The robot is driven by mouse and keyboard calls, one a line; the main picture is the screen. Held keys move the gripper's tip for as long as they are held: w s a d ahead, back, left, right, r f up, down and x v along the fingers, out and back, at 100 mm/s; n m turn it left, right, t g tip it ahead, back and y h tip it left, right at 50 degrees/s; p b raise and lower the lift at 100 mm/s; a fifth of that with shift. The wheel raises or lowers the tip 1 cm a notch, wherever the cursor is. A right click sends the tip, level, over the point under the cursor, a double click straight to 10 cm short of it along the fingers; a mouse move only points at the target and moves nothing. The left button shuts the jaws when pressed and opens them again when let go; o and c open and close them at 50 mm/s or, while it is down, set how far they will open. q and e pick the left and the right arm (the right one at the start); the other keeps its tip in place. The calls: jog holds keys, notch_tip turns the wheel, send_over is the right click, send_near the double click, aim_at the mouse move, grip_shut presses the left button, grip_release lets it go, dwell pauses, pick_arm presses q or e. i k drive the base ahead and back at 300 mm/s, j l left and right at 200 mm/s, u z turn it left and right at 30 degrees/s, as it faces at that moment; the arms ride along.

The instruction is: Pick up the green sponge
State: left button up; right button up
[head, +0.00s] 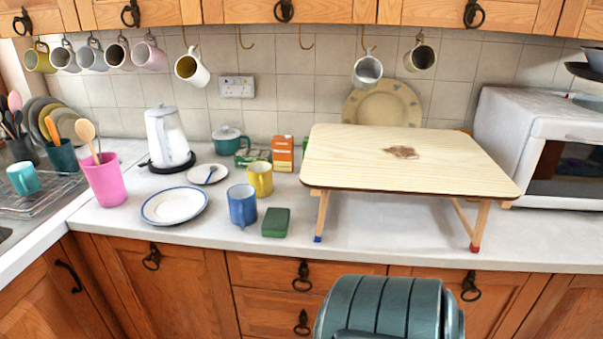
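The green sponge (276,222) lies flat on the white countertop (250,255), near its front edge. It stands just right of the blue mug (242,206) and left of the near left leg of the small wooden folding table (335,172). Nothing covers it. Neither of my grippers shows in the head view. A rounded dark teal part at the bottom, right of centre, seems to be mine.
A yellow mug (260,179) stands behind the sponge, and a blue-rimmed plate (174,205) lies to the left. A pink cup (104,181) holds utensils. Mugs hang on hooks above. Counter in front of the sponge is clear. A microwave (545,150) stands at right.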

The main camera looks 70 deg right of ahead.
aim_at(275, 224)
jog(key=z, duration=1.8)
